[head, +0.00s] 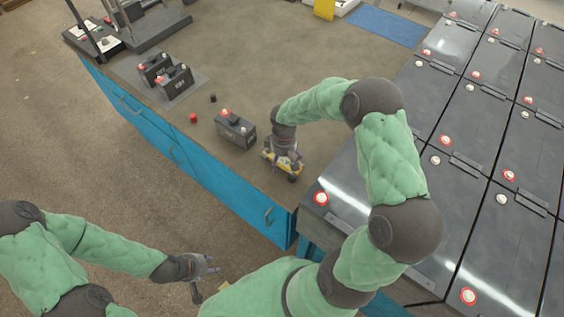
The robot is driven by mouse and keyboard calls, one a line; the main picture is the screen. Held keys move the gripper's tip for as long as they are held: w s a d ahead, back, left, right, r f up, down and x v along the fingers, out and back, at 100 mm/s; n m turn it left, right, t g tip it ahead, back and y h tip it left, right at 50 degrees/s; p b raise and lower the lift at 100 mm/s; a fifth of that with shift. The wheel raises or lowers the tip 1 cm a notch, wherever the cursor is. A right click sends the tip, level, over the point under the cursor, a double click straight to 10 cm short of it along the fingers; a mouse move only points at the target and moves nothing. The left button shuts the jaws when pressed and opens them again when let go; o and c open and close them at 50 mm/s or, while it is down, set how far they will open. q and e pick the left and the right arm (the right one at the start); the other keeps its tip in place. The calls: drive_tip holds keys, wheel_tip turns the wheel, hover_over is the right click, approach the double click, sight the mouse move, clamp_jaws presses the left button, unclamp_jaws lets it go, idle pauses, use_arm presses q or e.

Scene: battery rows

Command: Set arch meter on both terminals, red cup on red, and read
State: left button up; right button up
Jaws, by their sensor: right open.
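A dark battery (236,131) stands on the bench, with a red terminal (225,113) at its left end; its other terminal is hard to make out. A yellow piece with dark ends, seemingly the arch meter (270,157), sits just right of the battery, under my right gripper (283,165). My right gripper points down and is open around or just above it; contact cannot be told. My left gripper (211,265) is empty, its fingers apart, low at the front beyond the bench edge.
A red cap (193,118) and a black cap (213,98) lie left of the battery. Two more batteries (174,82) stand on a grey mat (190,98). Dark battery cabinets (480,180) fill the right side. Bench behind the battery is clear.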

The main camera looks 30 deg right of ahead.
drive_tip(key=shift+f, duration=0.15)
drive_tip(key=c, duration=1.5)
drive_tip(key=shift+c, duration=0.2)
